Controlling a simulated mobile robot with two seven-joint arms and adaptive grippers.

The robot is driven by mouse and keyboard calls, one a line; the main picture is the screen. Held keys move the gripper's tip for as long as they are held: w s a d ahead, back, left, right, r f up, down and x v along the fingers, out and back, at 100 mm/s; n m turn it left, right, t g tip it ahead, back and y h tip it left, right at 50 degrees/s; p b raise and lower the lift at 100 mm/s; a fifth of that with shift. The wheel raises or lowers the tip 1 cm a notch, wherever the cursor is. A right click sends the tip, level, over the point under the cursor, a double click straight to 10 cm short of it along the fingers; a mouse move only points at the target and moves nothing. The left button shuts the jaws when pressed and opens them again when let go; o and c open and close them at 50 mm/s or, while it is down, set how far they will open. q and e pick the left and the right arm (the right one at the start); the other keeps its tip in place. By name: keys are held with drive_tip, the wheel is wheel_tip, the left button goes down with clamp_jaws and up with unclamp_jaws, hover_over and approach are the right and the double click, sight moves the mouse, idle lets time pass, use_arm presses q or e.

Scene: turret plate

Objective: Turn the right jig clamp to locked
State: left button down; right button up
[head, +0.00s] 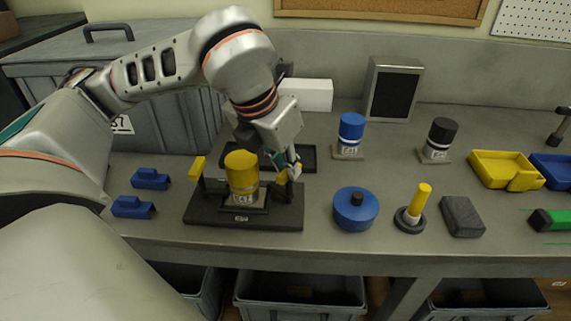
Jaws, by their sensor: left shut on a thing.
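The dark jig (200,215) sits on the bench with a yellow-topped cylinder (241,172) standing upright in its middle. The left jig clamp (197,168) has a yellow handle on a dark post. The right jig clamp (282,178) stands on the other side of the cylinder, and its yellow handle is partly hidden by my gripper. My left gripper (289,172) reaches down from behind and is shut on the right clamp's handle. The handle's exact angle is hard to see. My right gripper is not in view.
A blue round pot (355,210) stands right of the jig, with a yellow-handled tool (415,208) and a grey block (461,216) beyond it. Blue brackets (133,207) lie at the left. A dark tray (308,158) is behind the jig. Blue (350,133) and black (440,137) cylinders stand farther back.

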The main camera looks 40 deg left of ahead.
use_arm(q)
drive_tip(key=n, duration=0.2)
drive_tip(key=n+y, duration=0.1)
drive_tip(key=n, duration=0.1)
drive_tip(key=n+y+b, duration=0.1)
drive_tip(key=shift+w+d+r+n, duration=0.1)
drive_tip(key=shift+d+n, duration=0.15)
drive_tip(key=shift+n, duration=0.15)
drive_tip(key=shift+n+g+y, duration=0.3)
drive_tip(key=shift+n+y, duration=0.1)
drive_tip(key=shift+n, duration=0.2)
drive_tip(key=c, duration=2)
unclamp_jaws()
drive_tip(key=shift+c, duration=0.2)
drive_tip(key=v, duration=1.2)
drive_tip(key=shift+w+d, duration=0.1)
